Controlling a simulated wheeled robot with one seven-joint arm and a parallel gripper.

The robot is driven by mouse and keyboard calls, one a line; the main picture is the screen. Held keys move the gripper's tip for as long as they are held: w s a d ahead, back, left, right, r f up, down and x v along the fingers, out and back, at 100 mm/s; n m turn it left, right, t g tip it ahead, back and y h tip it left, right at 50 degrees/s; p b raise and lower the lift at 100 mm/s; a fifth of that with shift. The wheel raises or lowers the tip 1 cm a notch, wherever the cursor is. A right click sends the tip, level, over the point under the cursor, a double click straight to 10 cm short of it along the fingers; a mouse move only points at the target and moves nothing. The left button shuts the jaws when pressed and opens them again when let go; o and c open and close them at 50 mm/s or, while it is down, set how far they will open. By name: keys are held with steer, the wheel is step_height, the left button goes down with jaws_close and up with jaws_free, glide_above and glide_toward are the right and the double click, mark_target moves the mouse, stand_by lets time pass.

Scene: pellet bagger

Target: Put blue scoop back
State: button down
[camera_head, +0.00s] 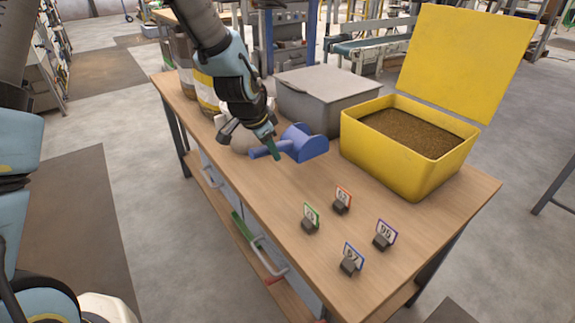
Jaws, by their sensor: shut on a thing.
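The blue scoop (308,143) is over the middle of the wooden table, with its wide bowl to the right and its handle to the left. My gripper (272,150) is shut on the scoop's handle, with a finger crossing it. I cannot tell whether the scoop touches the tabletop. A yellow bin (390,162) with its lid (465,58) raised stands to the right and holds brown pellets (415,133). A grey bin (308,103) with its lid closed stands behind the scoop.
Several small numbered tags (342,198) stand on the front right of the table (265,185). A pale rounded object (242,143) is partly hidden behind my gripper. Striped containers (205,92) stand at the left end. A green item (243,226) shows below the front edge.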

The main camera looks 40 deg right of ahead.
steer(key=shift+f+p, duration=0.65)
steer(key=shift+f, duration=2.95)
steer(key=c, duration=0.6)
jaws_free()
steer(key=b+v, duration=0.1)
steer(key=v, duration=1.1)
steer(key=shift+b, duration=0.4)
